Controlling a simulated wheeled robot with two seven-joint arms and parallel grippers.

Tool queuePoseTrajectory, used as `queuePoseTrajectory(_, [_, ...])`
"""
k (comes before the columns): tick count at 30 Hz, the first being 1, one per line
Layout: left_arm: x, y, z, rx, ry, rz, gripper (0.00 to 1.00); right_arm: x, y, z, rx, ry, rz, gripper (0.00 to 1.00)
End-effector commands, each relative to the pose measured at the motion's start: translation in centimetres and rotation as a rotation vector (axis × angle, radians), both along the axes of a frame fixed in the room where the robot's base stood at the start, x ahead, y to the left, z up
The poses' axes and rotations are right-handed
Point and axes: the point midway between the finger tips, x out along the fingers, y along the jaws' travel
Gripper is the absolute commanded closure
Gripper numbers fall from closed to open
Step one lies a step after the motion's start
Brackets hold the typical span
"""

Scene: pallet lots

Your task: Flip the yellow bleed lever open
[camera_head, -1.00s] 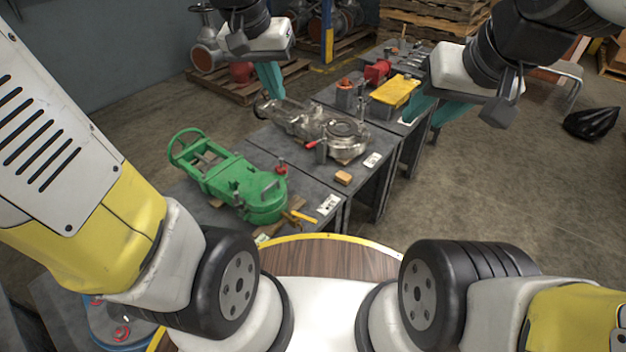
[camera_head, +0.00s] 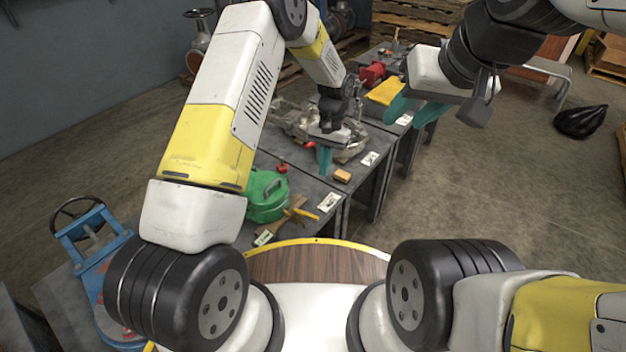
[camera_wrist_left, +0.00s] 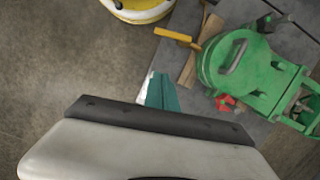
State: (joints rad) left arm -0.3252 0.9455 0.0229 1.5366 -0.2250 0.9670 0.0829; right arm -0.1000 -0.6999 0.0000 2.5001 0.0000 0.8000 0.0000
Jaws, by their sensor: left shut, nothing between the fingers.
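The yellow lever (camera_head: 304,213) sticks out beside the green valve (camera_head: 266,197) on the near grey table. In the left wrist view the lever (camera_wrist_left: 172,35) points left from the round end of the green valve (camera_wrist_left: 240,65). My left gripper (camera_head: 325,162) is shut and empty, above the table edge and beyond the lever, apart from it. Its teal fingertips (camera_wrist_left: 162,90) show in the wrist view below the lever. My right gripper (camera_head: 415,108) is open and empty, high at the right. My left arm hides much of the green valve in the head view.
A grey metal valve (camera_head: 290,118), an orange block (camera_head: 342,175) and white tags stand around my left gripper. A red knob (camera_wrist_left: 225,103) is by the green valve. A blue valve (camera_head: 95,260) stands at lower left. Open floor (camera_head: 480,190) lies at right.

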Motion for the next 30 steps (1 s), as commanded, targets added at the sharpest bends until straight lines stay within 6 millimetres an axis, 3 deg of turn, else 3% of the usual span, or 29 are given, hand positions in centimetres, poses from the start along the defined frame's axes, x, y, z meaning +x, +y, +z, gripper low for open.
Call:
queuePoseTrajectory(8, [-0.7,0.2,-3.1,0.005,0.01,-0.003,1.0,0.0,0.0,0.0,0.0,0.0,0.0,0.64])
queuePoseTrajectory(19, [-2.5,1.0,-10.7,0.005,0.01,-0.002,1.0,0.0,0.0,0.0,0.0,0.0,0.0,0.64])
queuePoseTrajectory(24, [-4.7,2.1,-10.2,0.004,0.007,-0.003,1.0,0.0,0.0,0.0,0.0,0.0,0.0,0.64])
queuePoseTrajectory(30, [-5.8,2.6,-10.2,0.004,0.006,-0.002,1.0,0.0,0.0,0.0,0.0,0.0,0.0,0.64])
